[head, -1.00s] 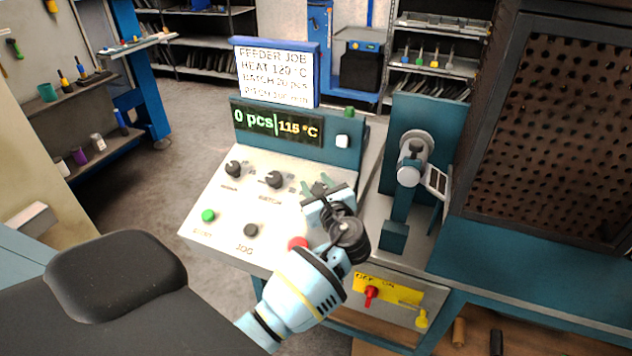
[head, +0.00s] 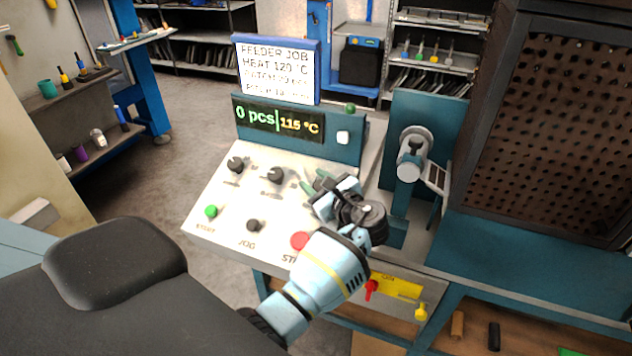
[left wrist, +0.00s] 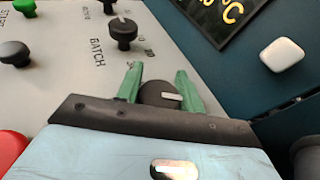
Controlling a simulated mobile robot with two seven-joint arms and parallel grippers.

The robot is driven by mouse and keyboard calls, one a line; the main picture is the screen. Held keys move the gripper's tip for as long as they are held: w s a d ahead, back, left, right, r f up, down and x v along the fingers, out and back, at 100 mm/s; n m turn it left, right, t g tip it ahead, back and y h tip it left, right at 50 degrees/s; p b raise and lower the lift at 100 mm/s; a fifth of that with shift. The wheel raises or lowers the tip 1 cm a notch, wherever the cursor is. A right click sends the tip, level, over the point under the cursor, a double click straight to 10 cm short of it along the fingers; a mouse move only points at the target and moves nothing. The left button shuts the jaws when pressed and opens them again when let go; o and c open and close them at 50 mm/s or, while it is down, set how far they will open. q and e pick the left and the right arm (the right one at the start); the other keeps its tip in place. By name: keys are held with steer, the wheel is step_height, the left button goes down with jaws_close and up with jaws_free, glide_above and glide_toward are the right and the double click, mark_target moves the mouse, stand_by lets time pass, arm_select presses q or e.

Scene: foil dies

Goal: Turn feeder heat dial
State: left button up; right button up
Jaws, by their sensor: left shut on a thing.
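The heat dial (left wrist: 158,95) is a dark round knob with a white pointer mark, between the green fingers of my left gripper (left wrist: 160,86) in the left wrist view. My left gripper (head: 317,183) is shut on it at the right side of the sloped control panel (head: 225,190). The display (head: 278,121) reads 0 pcs and 115 °C. The job card (head: 276,70) above it reads HEAT 120 °C. My right gripper is not in view.
Two other black dials (head: 235,164) (head: 275,175) sit left of the gripper. A green button (head: 211,211), a black jog button (head: 254,226) and a red stop button (head: 300,241) line the panel's front. A white button (head: 343,138) is on the upright face.

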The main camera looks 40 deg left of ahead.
arm_select(q)
steer(key=o, duration=1)
steer(key=shift+v, duration=3.9)
steer(key=shift+f, duration=0.1)
